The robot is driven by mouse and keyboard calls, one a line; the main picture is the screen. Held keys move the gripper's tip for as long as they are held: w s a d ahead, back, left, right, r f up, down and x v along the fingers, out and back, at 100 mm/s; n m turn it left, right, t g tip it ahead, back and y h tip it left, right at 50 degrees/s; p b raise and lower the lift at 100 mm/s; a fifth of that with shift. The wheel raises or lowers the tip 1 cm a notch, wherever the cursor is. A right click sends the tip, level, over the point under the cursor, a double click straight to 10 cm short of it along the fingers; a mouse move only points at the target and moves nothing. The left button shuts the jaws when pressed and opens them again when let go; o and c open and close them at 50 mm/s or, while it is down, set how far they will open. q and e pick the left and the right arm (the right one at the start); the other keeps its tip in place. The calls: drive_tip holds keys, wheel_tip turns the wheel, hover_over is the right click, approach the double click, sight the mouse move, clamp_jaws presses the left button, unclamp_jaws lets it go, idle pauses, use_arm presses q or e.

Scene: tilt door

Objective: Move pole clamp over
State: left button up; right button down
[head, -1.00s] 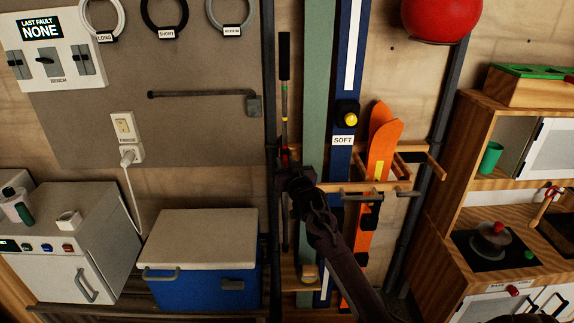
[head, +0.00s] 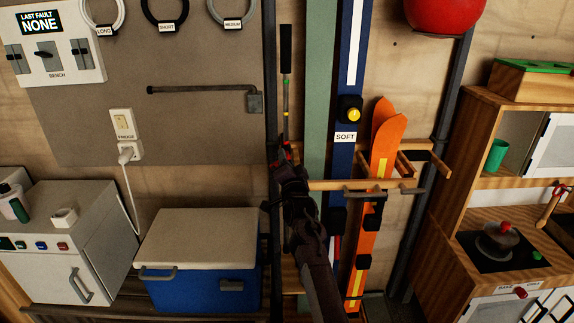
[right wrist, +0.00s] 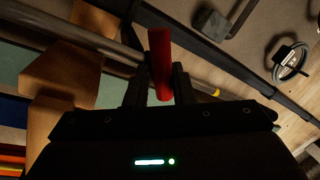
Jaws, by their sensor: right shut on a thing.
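The pole clamp's red handle (right wrist: 160,62) stands between my right gripper's fingers in the right wrist view. My right gripper (right wrist: 160,88) is shut on it. In the head view the right gripper (head: 283,162) is at the ski pole (head: 286,70), which stands upright against the wall with a black grip. Only a bit of red shows there; the gripper hides most of the clamp, so I cannot tell how it sits around the pole. The left gripper is not in view.
A wooden rack bar (head: 335,185) runs just right of the gripper, before the blue ski (head: 343,100) and orange skis (head: 383,150). A dark upright post (head: 269,90) is close on the left. A blue cooler (head: 200,285) stands below left.

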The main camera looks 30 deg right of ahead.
drive_tip(key=m, duration=0.1)
drive_tip(key=m+h+b, duration=0.1)
drive_tip(key=m, duration=0.1)
drive_tip(key=m+b, duration=0.1)
drive_tip(key=m, duration=0.1)
drive_tip(key=shift+w+a+r+h, duration=0.15)
drive_tip(key=shift+a+r+h, duration=0.15)
drive_tip(key=shift+r+h, duration=0.1)
drive_tip(key=shift+m, duration=0.7)
drive_tip(key=shift+r+m+g+h+b, duration=0.25)
drive_tip(key=shift+m+h+b, duration=0.3)
drive_tip(key=shift+m, duration=0.65)
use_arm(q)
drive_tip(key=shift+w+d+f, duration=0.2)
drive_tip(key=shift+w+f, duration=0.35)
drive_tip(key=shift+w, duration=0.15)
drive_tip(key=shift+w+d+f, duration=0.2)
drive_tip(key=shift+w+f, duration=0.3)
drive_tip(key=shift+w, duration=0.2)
use_arm(e)
drive_tip(key=shift+d, duration=0.1)
drive_tip(key=c, duration=1.4)
unclamp_jaws()
drive_tip(key=shift+r, duration=0.1)
drive_tip(key=shift+c, duration=0.2)
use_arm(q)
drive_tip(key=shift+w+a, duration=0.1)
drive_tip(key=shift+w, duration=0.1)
